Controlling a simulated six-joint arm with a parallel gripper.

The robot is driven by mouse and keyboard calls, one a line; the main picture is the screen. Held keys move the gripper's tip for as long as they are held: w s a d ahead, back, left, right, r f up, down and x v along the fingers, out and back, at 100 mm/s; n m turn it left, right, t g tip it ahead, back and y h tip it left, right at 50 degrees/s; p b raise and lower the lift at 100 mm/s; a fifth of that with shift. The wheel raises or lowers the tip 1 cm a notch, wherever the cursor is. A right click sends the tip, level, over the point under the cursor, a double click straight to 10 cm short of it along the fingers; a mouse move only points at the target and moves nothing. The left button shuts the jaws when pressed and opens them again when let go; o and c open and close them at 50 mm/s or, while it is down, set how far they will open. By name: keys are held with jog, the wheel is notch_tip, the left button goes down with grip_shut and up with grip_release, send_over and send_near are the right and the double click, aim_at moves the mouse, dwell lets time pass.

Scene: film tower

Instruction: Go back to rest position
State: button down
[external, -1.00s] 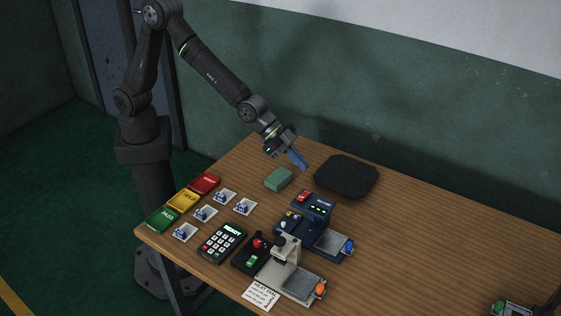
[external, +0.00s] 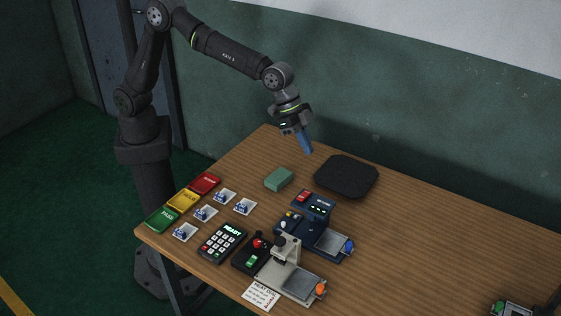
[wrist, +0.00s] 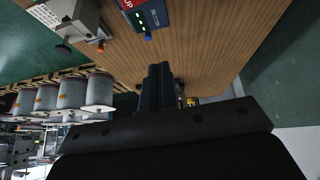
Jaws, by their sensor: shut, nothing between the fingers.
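My gripper (external: 307,147) hangs over the back of the wooden table (external: 430,235), pointing down and slightly right. Its blue fingers are together with nothing between them. It is above the table, apart from everything on it, between a green block (external: 279,179) and a dark pad (external: 346,176). In the wrist view the closed fingers (wrist: 158,82) show at the middle, with the tabletop beyond them.
A blue device (external: 312,203) and a beige device (external: 287,250) stand on the table. A keypad (external: 222,241), several small white trays and red, yellow and green pads (external: 183,201) lie at left. The table's right side is mostly clear.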

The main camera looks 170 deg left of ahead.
jog(key=shift+g+h, duration=0.5)
jog(key=shift+h, duration=0.3)
jog(key=shift+v, duration=2.05)
jog(key=shift+w+r, duration=0.1)
jog(key=shift+w, duration=0.1)
jog(key=c, duration=1)
grip_release()
jog(key=o, duration=1)
jog(key=d+f, duration=0.4)
jog(key=d, duration=0.1)
jog(key=shift+w+f, duration=0.3)
jog(key=shift+w, duration=0.2)
jog(key=d+f+y, duration=0.1)
jog(key=d+f, duration=0.5)
jog(key=d, duration=0.1)
jog(key=x, duration=0.9)
jog(key=shift+f, duration=0.4)
jog(key=shift+s+r, duration=0.15)
